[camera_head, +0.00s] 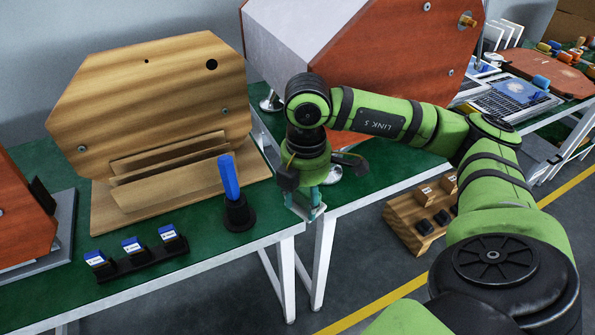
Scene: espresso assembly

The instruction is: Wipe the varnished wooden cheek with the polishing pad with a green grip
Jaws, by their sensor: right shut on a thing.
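My right gripper (305,207) points down at the front edge of the green bench, near the gap between two bench sections. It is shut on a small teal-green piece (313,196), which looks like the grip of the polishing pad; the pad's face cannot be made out. A glossy reddish-brown wooden cheek (405,65) stands upright on the machine behind my right arm, partly covered by the arm. A pale wooden cheek (150,85) stands upright on a wooden base to the left. Which one is the varnished cheek, I cannot say for sure. My left gripper is not in view.
A blue-handled tool (229,178) stands in a black holder left of the gripper. A black rack (145,262) with blue-topped blocks lies at the front left. Another reddish panel (22,225) is at the far left. A wooden block rack (415,215) sits lower right.

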